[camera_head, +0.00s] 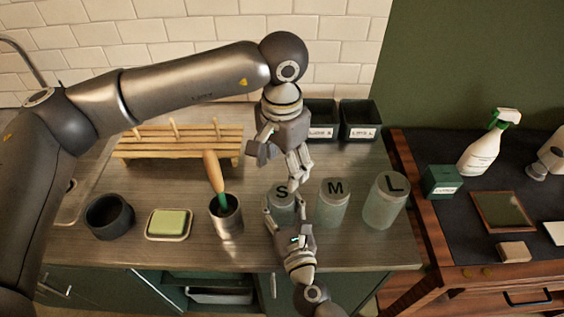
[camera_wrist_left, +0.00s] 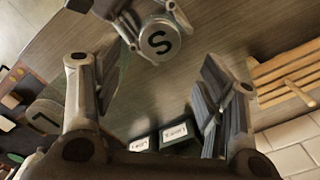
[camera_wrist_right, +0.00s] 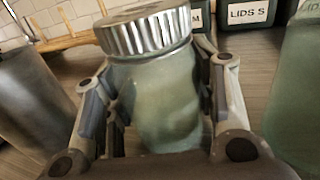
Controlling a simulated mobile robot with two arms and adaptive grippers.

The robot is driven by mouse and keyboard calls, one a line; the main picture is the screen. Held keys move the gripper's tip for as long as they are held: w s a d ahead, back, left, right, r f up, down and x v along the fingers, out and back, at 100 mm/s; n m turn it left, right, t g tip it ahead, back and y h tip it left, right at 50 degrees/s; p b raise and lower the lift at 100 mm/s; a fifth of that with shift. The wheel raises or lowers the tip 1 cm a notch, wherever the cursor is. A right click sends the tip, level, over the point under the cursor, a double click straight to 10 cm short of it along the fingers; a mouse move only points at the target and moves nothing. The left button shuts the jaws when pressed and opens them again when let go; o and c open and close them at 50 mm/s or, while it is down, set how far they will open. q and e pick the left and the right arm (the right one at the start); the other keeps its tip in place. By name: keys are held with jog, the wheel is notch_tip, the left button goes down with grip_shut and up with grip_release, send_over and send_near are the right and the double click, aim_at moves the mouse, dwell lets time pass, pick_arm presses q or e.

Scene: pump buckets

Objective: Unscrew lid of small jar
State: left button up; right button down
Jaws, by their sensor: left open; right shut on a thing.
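The small jar (camera_head: 284,208) stands upright on the counter, with its metal lid marked S (camera_head: 281,191) on top. In the right wrist view the pale green glass jar (camera_wrist_right: 160,105) is between the fingers of my right gripper (camera_wrist_right: 158,80), which is shut around its body below the ribbed lid (camera_wrist_right: 147,30). My right gripper (camera_head: 284,213) partly hides the jar in the head view. My left gripper (camera_head: 280,165) is open and empty, pointing down above and behind the jar. In the left wrist view the S lid (camera_wrist_left: 160,40) lies beyond its spread fingers.
The M jar (camera_head: 333,205) and L jar (camera_head: 385,203) stand to the right. A metal cup with a wooden-handled brush (camera_head: 227,222) is close on the left. A soap dish (camera_head: 168,225), dark bowl (camera_head: 109,216), wooden rack (camera_head: 180,144) and lid bins (camera_head: 358,120) stand around.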

aim_at(282, 192)
pick_arm(q)
notch_tip(282, 192, down, 8)
jog(key=shift+f, duration=0.1)
dwell(0.4)
